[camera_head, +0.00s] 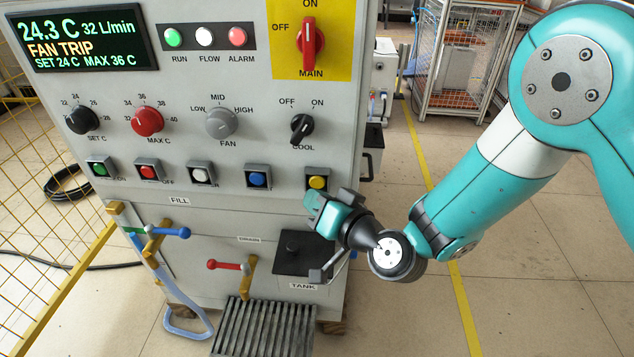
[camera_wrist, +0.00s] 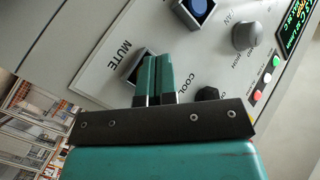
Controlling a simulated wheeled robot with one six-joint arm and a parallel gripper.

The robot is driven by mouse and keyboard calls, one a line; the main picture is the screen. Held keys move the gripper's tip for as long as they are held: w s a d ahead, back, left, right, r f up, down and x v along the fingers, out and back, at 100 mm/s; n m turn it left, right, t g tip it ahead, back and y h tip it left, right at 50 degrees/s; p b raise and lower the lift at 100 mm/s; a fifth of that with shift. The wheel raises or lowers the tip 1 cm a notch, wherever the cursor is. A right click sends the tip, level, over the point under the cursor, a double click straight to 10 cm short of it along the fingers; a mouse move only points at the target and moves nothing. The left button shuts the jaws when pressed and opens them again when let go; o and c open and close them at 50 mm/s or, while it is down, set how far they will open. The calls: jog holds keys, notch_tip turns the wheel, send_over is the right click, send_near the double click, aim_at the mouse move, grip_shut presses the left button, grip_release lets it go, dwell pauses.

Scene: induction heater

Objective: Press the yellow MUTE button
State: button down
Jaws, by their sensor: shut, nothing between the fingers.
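The yellow MUTE button (camera_head: 317,182) sits in a square grey housing at the right end of the button row on the panel. My gripper (camera_head: 314,202) is just below and in front of it in the head view, with its fingers shut and empty. In the wrist view, the shut teal fingers (camera_wrist: 156,78) cover most of the button. Only part of its grey housing (camera_wrist: 130,68) shows beside them, near the printed word MUTE. I cannot tell whether the fingertips touch the button.
The blue button (camera_head: 258,179) is left of the yellow one. The black COOL knob (camera_head: 301,128) is above it. A black tank lid (camera_head: 303,255) and a red drain lever (camera_head: 224,265) are below. The floor right of the cabinet is clear near a yellow line.

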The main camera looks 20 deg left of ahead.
jog(key=shift+w, duration=0.1)
dwell(0.3)
jog(key=shift+w+a, duration=0.1)
jog(key=shift+w, duration=0.2)
jog(key=shift+w+a, duration=0.1)
jog(key=shift+w, duration=0.35)
dwell(0.9)
jog(key=shift+s+d+b, duration=0.2)
jog(key=shift+s+b, duration=0.1)
jog(key=shift+s, duration=0.55)
jog(key=shift+s+d+b, duration=0.2)
jog(key=shift+s+b, duration=0.25)
jog(key=shift+s, duration=0.35)
jog(key=shift+s+d+b, duration=0.2)
jog(key=shift+s+b, duration=0.2)
jog(key=shift+s, duration=0.45)
jog(key=shift+s+d+b, duration=0.2)
jog(key=shift+s+b, duration=0.25)
jog(key=shift+s, duration=0.35)
